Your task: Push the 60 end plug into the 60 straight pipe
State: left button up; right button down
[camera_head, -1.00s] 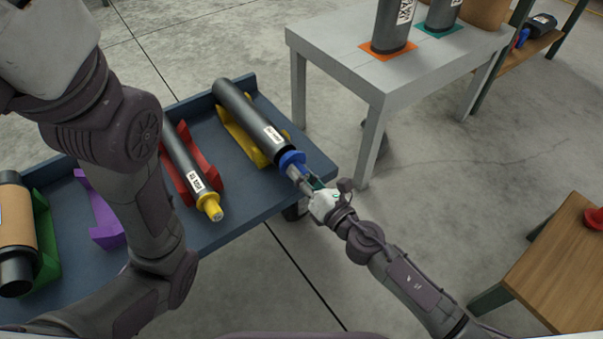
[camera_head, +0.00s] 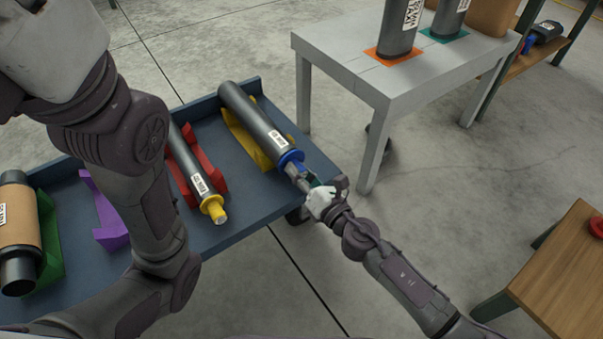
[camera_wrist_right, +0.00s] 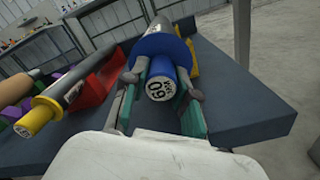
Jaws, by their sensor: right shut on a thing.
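The 60 straight pipe is a dark grey tube (camera_head: 252,117) with a white label, lying in a yellow cradle (camera_head: 240,135) on the blue table. The 60 end plug is blue (camera_head: 291,157), with its flange at the pipe's near end; its face reads 60 in the right wrist view (camera_wrist_right: 161,87). No clear gap shows between flange and pipe, but the exact seating is hard to tell. My right gripper (camera_head: 299,172) is shut on the plug's blue stub, its fingers on both sides of it in the wrist view (camera_wrist_right: 162,88). My left gripper is out of view; only its arm shows.
On the blue table (camera_head: 262,192), a pipe with a yellow plug (camera_head: 214,208) lies in a red cradle, beside an empty purple cradle (camera_head: 105,215) and a brown-wrapped pipe (camera_head: 17,225) by a green cradle. A grey table (camera_head: 345,62) stands behind, a wooden one (camera_head: 560,270) at right.

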jog(key=shift+w+a, duration=0.2)
jog(key=shift+w, duration=0.05)
jog(key=c, duration=0.8)
grip_release()
jog(key=shift+d, duration=0.1)
jog(key=v, duration=1.2)
